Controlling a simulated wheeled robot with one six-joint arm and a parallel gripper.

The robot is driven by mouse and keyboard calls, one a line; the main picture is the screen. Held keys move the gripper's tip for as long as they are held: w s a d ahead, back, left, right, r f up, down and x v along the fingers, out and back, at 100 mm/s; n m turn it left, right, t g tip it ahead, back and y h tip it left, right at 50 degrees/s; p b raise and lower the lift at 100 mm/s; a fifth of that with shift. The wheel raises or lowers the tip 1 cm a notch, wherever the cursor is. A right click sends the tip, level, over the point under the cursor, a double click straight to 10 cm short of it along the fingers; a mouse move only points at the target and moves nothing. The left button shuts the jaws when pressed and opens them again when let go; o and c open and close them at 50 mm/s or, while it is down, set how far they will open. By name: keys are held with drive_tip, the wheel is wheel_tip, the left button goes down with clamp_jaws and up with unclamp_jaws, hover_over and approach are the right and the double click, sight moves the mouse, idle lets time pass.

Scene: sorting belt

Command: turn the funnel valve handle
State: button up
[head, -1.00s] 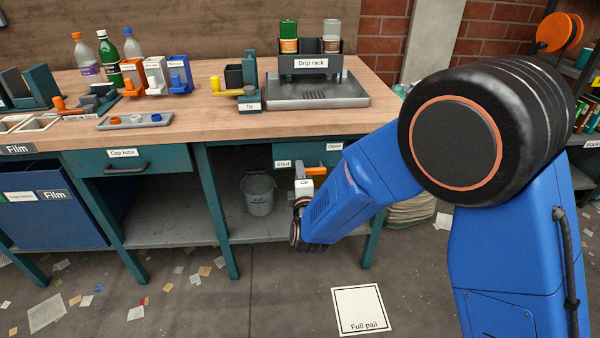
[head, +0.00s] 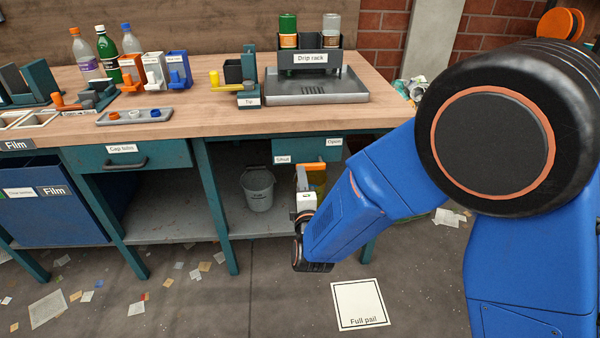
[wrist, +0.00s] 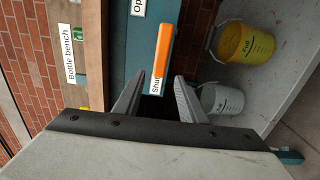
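The orange valve handle (wrist: 161,55) shows in the wrist view as a straight bar, beside the white Shut label (wrist: 156,85). The Open label (wrist: 138,8) is farther along the teal bench front. My gripper (wrist: 160,74) is open, with one finger on each side of the handle in the picture and gaps visible on both sides. I cannot tell how deep the handle lies between them. In the head view my gripper (head: 303,192) is under the bench's front edge and largely hides the handle. The funnel does not show clearly.
A grey pail (head: 258,188) stands on the lower shelf left of my gripper. A yellow pail labelled Full (wrist: 245,45) also stands under the bench. The drip rack (head: 312,60) stands on the bench top. A Full pail floor mark (head: 360,303) is empty.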

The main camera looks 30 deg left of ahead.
drive_tip(key=v, duration=1)
drive_tip(key=shift+s, duration=0.35)
drive_tip(key=shift+d, duration=0.2)
drive_tip(key=w+d+r+m+g+h, duration=0.25)
drive_tip(key=w+d+r+m, duration=0.3)
drive_tip(key=w+d, duration=0.45)
drive_tip(key=s+d+r+m+g+h, duration=0.1)
drive_tip(key=d+r+m+g+h, duration=0.15)
drive_tip(key=d+m, duration=0.9)
drive_tip(key=s+d+m+g+h, duration=0.1)
drive_tip(key=s+d+m, duration=0.1)
drive_tip(key=s+d, duration=0.5)
drive_tip(key=s+d+r+m+g+h, duration=0.1)
drive_tip(key=s+d+m+g+h, duration=0.1)
drive_tip(key=s+d, duration=0.6)
drive_tip(key=s+d+m+g+h, duration=0.1)
drive_tip(key=s+d, duration=0.6)
drive_tip(key=d, duration=1)
drive_tip(key=m+g, duration=0.1)
drive_tip(key=m, duration=0.1)
drive_tip(key=shift+s+r+m+h, duration=0.15)
drive_tip(key=shift+r+m+h, duration=0.15)
